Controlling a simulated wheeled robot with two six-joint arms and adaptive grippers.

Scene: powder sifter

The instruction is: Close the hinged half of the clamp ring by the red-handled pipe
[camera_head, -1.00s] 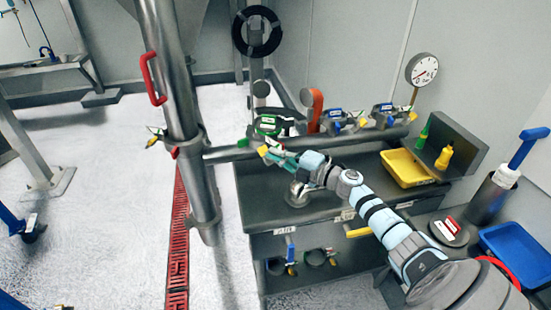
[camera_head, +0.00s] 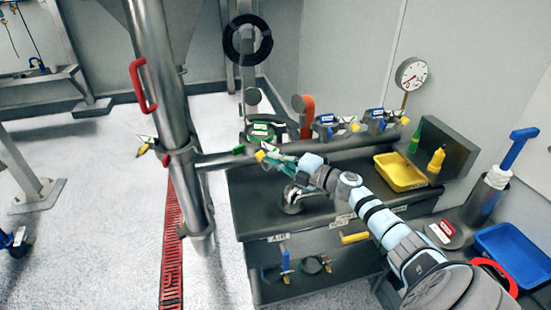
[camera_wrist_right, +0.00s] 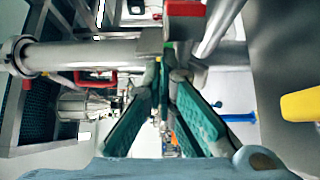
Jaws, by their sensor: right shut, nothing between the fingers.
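The vertical steel pipe (camera_head: 163,80) with a red handle (camera_head: 142,86) stands left of centre in the head view. A clamp ring (camera_head: 179,151) sits around it where a horizontal side pipe (camera_head: 219,159) joins. A small piece with white, green and yellow parts (camera_head: 146,147) sticks out left of the ring; I cannot tell how far the hinged half stands open. My right gripper (camera_head: 258,154) is by the side pipe, to the right of the ring. The wrist view shows its green-padded fingers (camera_wrist_right: 168,72) together and empty. My left gripper is not in view.
A dark bench (camera_head: 250,205) with clamps on its back rail stands right of the pipe. A yellow tray (camera_head: 400,183), a yellow bottle (camera_head: 436,161) and a blue tray (camera_head: 514,252) are farther right. The floor left of the red drain grate (camera_head: 172,250) is open.

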